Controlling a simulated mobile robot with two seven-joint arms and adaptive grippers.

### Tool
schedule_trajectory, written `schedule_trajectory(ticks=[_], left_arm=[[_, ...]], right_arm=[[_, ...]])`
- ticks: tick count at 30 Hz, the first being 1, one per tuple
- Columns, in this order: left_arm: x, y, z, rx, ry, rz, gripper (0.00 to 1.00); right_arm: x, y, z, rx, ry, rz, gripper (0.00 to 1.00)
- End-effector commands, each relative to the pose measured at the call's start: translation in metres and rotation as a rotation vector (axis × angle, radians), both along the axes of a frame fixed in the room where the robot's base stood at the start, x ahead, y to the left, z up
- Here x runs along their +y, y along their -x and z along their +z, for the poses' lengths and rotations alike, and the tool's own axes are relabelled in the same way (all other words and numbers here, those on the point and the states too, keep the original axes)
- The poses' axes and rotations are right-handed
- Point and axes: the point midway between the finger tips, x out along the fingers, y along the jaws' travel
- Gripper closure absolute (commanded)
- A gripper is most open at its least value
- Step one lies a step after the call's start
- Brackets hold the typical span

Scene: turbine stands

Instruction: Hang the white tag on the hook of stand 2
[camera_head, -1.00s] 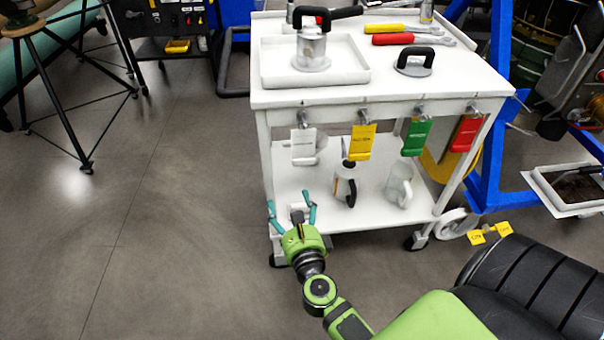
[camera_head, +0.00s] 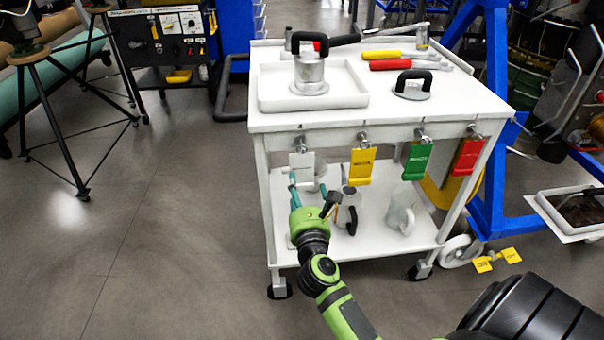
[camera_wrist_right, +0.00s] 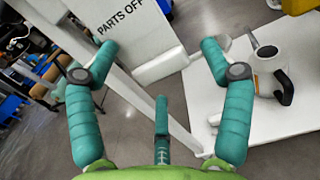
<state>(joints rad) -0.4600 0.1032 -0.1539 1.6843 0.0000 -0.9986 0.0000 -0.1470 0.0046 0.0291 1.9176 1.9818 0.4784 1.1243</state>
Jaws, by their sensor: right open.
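The white tag (camera_head: 301,164) hangs at the left end of a row of tags on the front of a white cart. In the right wrist view the white tag (camera_wrist_right: 143,38) reads "PARTS OFF" and lies beyond my fingertips, between them in the picture. My right gripper (camera_head: 307,183) is just below and in front of the tag, its fingers pointing up. In the right wrist view its teal fingers (camera_wrist_right: 160,50) are spread, with nothing held. I cannot tell whether a finger touches the tag. I cannot make out stand 2 or its hook. My left gripper is out of view.
Yellow (camera_head: 360,166), green (camera_head: 417,161) and red (camera_head: 468,156) tags hang to the right. The white cart (camera_head: 290,122) carries tools on top and metal jugs on its lower shelf. A blue frame (camera_head: 490,130) stands right.

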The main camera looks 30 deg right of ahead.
Motion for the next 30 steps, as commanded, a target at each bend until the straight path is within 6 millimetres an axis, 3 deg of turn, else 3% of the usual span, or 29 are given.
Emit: schedule_trajectory(ticks=[6,30], left_arm=[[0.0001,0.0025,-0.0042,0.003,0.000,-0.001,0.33],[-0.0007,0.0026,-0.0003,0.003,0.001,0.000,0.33]], right_arm=[[-0.0051,-0.0100,0.0000,0.000,-0.001,0.000,0.20],[-0.0108,-0.0081,-0.0018,0.005,-0.001,-0.010,0.20]])
